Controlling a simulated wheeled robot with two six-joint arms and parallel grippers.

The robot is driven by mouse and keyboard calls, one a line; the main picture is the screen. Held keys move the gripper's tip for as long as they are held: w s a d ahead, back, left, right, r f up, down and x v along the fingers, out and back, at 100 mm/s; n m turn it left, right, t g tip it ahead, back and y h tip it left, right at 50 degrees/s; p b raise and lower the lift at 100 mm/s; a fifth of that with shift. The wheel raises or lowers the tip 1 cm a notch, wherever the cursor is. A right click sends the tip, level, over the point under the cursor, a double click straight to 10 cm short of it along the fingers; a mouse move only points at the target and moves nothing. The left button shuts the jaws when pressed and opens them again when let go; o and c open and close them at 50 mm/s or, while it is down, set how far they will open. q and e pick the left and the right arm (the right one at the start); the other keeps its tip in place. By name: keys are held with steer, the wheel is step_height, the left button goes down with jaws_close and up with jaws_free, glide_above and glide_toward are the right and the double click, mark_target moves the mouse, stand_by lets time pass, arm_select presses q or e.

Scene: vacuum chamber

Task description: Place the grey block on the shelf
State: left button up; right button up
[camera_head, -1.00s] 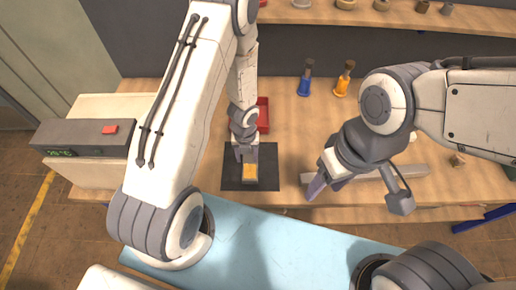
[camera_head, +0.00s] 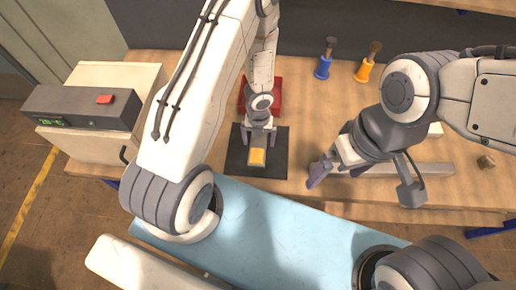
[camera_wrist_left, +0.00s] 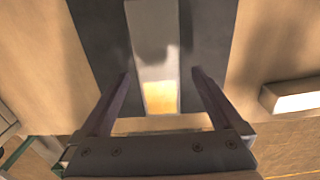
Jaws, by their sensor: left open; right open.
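The block (camera_head: 257,158) lies on a black mat (camera_head: 236,165) on the wooden table. It looks grey with a yellow-orange patch. In the left wrist view the grey block (camera_wrist_left: 153,45) shows its yellow-orange part near the bottom, between the finger lines. My left gripper (camera_head: 259,139) is open over the far end of the block, pointing down; its fingers (camera_wrist_left: 161,73) stand apart on either side. I cannot tell its height over the block. My right gripper (camera_head: 336,174) is open and empty, to the right of the mat. The shelf (camera_head: 490,7) shows only as a strip at the top right.
A red tray (camera_head: 277,88) is behind the mat, partly hidden by my left arm. Blue (camera_head: 323,67) and orange (camera_head: 364,70) handled tools stand at the back. A box with a display (camera_head: 85,108) is left.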

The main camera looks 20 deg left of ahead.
mark_target(258, 144)
arm_select(q)
step_height(258, 144, down, 4)
steer(key=shift+a+r+b, duration=0.15)
steer(key=shift+r+b, duration=0.05)
steer(key=shift+b, duration=1)
steer(key=shift+r, duration=0.1)
steer(key=shift+c, duration=0.3)
steer(key=c, duration=1.5)
jaws_close()
steer(key=shift+r, duration=0.15)
